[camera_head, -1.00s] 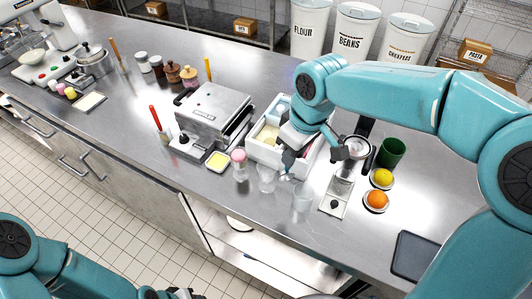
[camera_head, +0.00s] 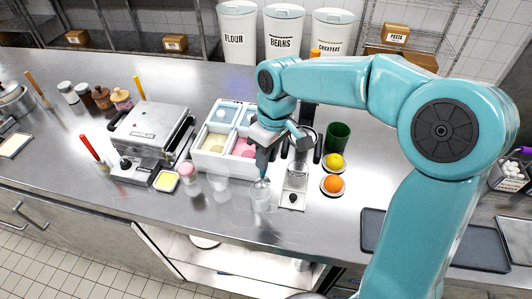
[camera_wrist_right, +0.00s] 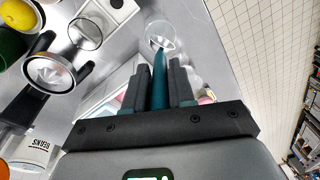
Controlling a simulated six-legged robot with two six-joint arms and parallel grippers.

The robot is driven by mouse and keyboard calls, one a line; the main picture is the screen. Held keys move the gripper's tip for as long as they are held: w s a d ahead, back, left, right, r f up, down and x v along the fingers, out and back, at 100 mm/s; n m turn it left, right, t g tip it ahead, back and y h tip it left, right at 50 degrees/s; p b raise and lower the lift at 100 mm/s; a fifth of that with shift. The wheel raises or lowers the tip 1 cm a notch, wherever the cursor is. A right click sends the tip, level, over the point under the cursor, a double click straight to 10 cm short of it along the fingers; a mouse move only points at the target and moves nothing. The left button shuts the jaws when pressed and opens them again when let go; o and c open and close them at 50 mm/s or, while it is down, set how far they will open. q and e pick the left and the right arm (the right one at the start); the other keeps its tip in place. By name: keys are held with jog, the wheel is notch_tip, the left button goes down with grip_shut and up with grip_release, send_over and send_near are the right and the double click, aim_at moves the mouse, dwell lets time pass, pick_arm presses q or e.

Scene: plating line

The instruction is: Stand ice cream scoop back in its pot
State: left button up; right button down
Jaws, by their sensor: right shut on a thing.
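My right gripper (camera_head: 264,158) is shut on the ice cream scoop (camera_wrist_right: 158,72), whose teal handle shows between the fingers in the right wrist view. In the head view the scoop (camera_head: 262,183) points down and its lower end overlaps the mouth of a clear pot (camera_head: 260,200) near the counter's front edge. The pot's round rim also shows in the right wrist view (camera_wrist_right: 160,35), in line with the scoop's far end. I cannot tell whether the scoop's end is inside the pot or just above it. My left gripper is not in view.
A white tub rack (camera_head: 208,163) with coloured ice cream stands left of the gripper. A second clear glass (camera_head: 219,187) is close on the left. A metal stand (camera_head: 294,190), an orange (camera_head: 333,184), a lemon (camera_head: 334,161) and a green cup (camera_head: 338,136) are on the right.

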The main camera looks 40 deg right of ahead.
aim_at(267, 176)
notch_tip(267, 176, down, 6)
jog(key=b, duration=0.4)
jog(key=shift+a+f, duration=0.1)
jog(key=shift+s+a+f+b, duration=0.1)
jog(key=shift+f+b, duration=0.55)
jog(key=shift+b, duration=0.05)
jog(key=shift+f, duration=0.3)
jog(key=c, duration=1.3)
grip_release()
jog(key=shift+r, duration=0.1)
jog(key=o, duration=0.4)
jog(key=shift+o, duration=0.2)
notch_tip(267, 176, up, 16)
jog(key=d, duration=0.2)
jog(key=shift+s+p, duration=0.35)
